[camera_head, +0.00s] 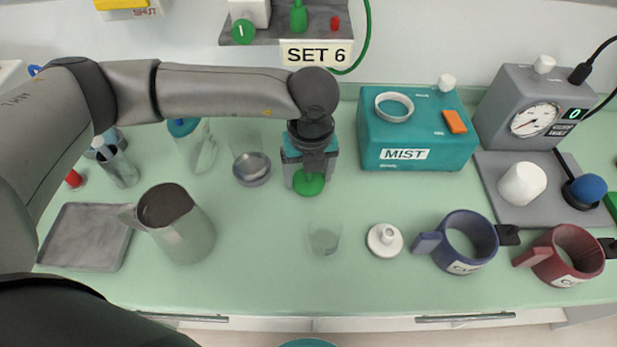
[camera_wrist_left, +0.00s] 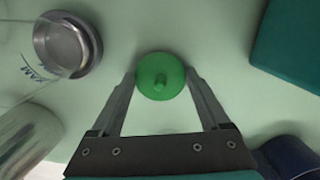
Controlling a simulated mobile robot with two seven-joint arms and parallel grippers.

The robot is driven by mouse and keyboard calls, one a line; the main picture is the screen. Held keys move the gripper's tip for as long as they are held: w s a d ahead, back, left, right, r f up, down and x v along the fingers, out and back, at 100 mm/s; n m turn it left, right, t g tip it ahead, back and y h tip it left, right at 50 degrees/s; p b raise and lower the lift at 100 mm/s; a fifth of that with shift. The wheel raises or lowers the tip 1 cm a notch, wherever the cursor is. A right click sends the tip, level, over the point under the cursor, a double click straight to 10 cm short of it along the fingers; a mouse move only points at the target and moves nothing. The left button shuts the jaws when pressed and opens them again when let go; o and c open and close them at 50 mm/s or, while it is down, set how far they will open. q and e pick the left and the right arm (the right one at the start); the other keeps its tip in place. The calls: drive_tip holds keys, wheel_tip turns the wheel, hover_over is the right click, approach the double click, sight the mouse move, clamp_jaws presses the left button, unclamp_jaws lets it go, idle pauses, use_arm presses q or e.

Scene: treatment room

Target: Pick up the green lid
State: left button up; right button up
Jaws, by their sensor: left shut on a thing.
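The green lid (camera_head: 308,184) is a round disc with a small knob, near the middle of the green counter in the head view. It also shows in the left wrist view (camera_wrist_left: 160,76), between the two fingertips. My left gripper (camera_head: 310,178) reaches down over it from above and is shut on its edges; the gripper also shows in the left wrist view (camera_wrist_left: 160,84). I cannot tell whether the lid still touches the counter. My right gripper is not in view.
A teal MIST box (camera_head: 415,140) is to the right. A clear glass (camera_head: 323,240) and a white lid (camera_head: 385,240) are nearer the front. A metal pitcher (camera_head: 180,228) stands at left.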

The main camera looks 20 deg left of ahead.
use_arm(q)
drive_tip(key=shift+r, duration=0.15)
wheel_tip(320, 180, up, 19)
drive_tip(key=p, duration=0.2)
drive_tip(key=a+f+m+h+p, duration=0.1)
drive_tip(key=a+f+m+p, duration=0.6)
drive_tip(key=a+m+p, duration=0.2)
drive_tip(key=shift+s+a+m+p, duration=0.2)
drive_tip(key=shift+a+m+p, duration=0.1)
drive_tip(key=shift+a+m, duration=1.1)
drive_tip(key=shift+d, duration=0.1)
idle(1.1)
drive_tip(key=shift+f+b, duration=0.8)
drive_tip(key=shift+b, duration=0.3)
idle(0.4)
drive_tip(key=shift+f+b, duration=0.35)
drive_tip(key=shift+f+b, duration=0.35)
drive_tip(key=shift+b, duration=0.1)
idle(0.5)
